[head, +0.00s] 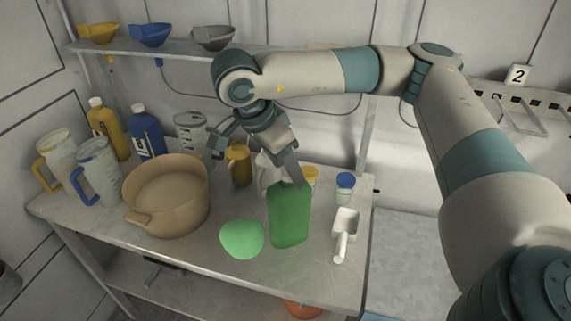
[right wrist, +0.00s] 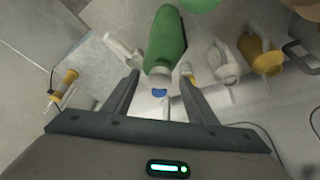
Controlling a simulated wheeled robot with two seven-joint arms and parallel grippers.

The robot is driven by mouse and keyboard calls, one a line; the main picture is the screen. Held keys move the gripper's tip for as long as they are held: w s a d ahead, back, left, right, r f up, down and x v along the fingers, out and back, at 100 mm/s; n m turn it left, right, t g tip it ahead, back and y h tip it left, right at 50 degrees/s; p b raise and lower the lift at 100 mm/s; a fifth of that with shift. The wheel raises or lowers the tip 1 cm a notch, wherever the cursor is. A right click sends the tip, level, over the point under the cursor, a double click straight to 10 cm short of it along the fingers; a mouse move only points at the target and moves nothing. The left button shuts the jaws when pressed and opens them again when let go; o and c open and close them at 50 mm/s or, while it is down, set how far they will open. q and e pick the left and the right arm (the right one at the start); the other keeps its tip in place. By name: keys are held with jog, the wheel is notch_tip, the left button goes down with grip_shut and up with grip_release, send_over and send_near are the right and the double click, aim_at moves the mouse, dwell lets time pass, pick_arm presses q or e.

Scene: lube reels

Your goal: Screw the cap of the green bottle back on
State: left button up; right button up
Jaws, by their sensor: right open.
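The green bottle (head: 290,216) stands upright near the table's front right; its top is hidden behind my right gripper in the head view. In the right wrist view the bottle (right wrist: 166,40) shows a pale neck end pointing towards my right gripper (right wrist: 158,88); I cannot tell whether a cap is on it. I cannot identify a loose cap. My left gripper is not in view.
A green rounded object (head: 242,239) lies left of the bottle, a white scoop (head: 344,232) right of it. A blue-lidded jar (head: 345,184) and a yellow-topped one (head: 311,176) stand behind. A tan pot (head: 168,195), jugs and bottles fill the left. The front right corner is clear.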

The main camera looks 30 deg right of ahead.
jog(key=shift+c, duration=0.7)
jog(key=c, duration=1)
jog(key=shift+o, duration=0.2)
jog(key=m, duration=0.1)
jog(key=m+g+p, duration=0.1)
jog(key=shift+w+r+m, duration=0.1)
jog(key=shift+w+m, duration=0.1)
jog(key=shift+m, duration=0.2)
jog(key=shift+w+m+g, duration=0.1)
jog(key=shift+m+g, duration=0.4)
jog(key=shift+m, duration=0.7)
